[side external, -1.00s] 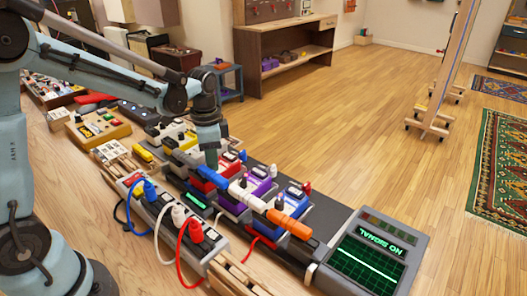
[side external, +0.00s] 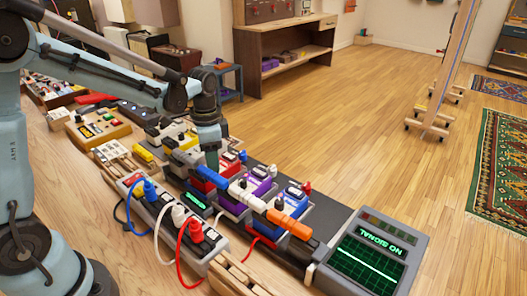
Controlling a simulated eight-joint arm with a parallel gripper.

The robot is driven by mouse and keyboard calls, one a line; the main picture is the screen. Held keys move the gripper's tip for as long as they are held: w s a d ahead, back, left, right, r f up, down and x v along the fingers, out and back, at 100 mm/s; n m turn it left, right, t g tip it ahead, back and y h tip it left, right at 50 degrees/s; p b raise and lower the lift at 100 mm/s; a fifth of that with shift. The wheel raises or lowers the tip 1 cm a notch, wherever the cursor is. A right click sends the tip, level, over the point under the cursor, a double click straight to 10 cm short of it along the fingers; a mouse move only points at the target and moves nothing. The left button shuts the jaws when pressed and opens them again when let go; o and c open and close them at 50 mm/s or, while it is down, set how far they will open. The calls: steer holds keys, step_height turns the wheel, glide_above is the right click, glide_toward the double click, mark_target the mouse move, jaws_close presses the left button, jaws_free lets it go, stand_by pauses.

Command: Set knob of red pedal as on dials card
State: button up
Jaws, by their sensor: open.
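My gripper (side external: 211,161) points down over the pedal row, just behind the blue connector (side external: 212,177). Its fingertips are small here, and it holds nothing that I can make out. A pedal with a red side (side external: 199,184) shows just below and left of the gripper, partly covered by the blue connector. Its knob is hidden or too small to tell, and I cannot see whether the gripper touches it. I cannot pick out the dials card for sure.
A purple pedal (side external: 259,186), a white connector (side external: 246,199) and an orange connector (side external: 288,223) continue the row. A grey power strip (side external: 205,245) with blue, white and red cables lies in front. A screen box (side external: 365,258) reading "NO SIGNAL" stands at the right end.

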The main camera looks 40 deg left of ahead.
steer(key=n, duration=0.8)
step_height(320, 180, up, 12)
steer(key=w+d+f+n+t+h, duration=0.1)
steer(key=w+d+n+t+h, duration=0.2)
steer(key=d+t, duration=0.5)
steer(key=shift+w+d+f+n+t, duration=0.15)
steer(key=shift+w+d+n+t, duration=0.15)
steer(key=shift+w+d+n, duration=0.5)
steer(key=shift+w+d, duration=0.1)
steer(key=shift+w, duration=0.05)
steer(key=shift+m, duration=0.3)
steer(key=s+a+f+m+g+y, duration=0.1)
steer(key=s+a+m, duration=0.1)
steer(key=s, duration=0.5)
steer(key=s+a+f+m+y, duration=0.1)
steer(key=s+a+f+m, duration=0.1)
steer(key=s, duration=0.6)
steer(key=shift+a+f+m+g+y, duration=0.25)
steer(key=shift+m+g+y, duration=0.15)
steer(key=shift+m, duration=0.2)
